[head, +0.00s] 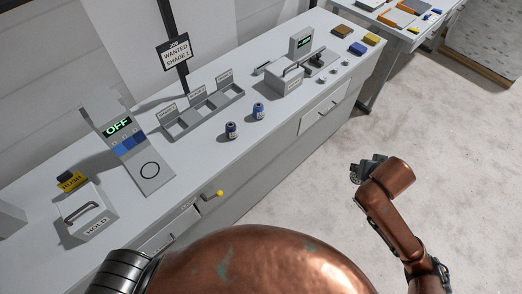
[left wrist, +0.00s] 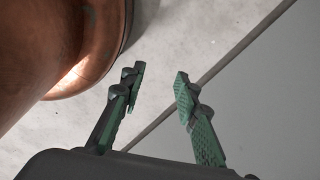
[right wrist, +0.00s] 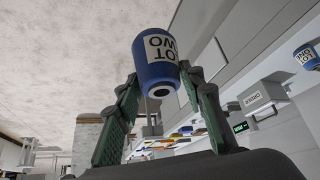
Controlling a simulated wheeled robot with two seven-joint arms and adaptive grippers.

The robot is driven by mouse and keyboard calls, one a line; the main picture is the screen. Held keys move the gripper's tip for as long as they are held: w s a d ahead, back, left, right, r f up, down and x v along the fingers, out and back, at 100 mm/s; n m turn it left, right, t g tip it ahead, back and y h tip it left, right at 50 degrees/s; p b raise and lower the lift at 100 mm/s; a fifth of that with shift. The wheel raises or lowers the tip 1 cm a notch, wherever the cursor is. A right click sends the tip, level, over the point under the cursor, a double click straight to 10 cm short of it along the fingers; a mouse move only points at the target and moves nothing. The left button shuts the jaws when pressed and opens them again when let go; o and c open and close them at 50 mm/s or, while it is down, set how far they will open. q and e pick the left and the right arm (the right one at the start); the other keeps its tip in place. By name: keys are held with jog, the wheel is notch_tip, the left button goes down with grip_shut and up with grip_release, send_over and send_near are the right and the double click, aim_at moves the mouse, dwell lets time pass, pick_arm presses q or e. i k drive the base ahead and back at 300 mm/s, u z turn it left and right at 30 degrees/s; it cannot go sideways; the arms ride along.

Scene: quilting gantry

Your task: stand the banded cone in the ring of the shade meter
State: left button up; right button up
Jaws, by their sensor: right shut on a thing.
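My right gripper (right wrist: 158,80) is shut on a blue cone (right wrist: 155,55) with a white LOT label, tilted in the right wrist view. In the head view my right gripper (head: 366,170) is over the floor, right of the bench; the cone is hidden there. Two dark blue labelled cones, one nearer (head: 231,130) and one farther (head: 258,110), stand mid-bench. My left gripper (left wrist: 160,78) is open and empty.
A three-bay rack (head: 203,110) stands behind the cones, near a WANTED SHADE 1 sign (head: 176,53). A HOLD box (head: 88,212) and a RUSH tag (head: 71,181) are left of the meter. A grey handled box (head: 292,83) stands farther right. Bench between meter and near cone is clear.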

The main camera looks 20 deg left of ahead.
aim_at(149, 170)
jog(key=k, duration=1.3)
jog(key=u, duration=1.6)
jog(key=i, duration=0.85)
jog(key=u, duration=0.1)
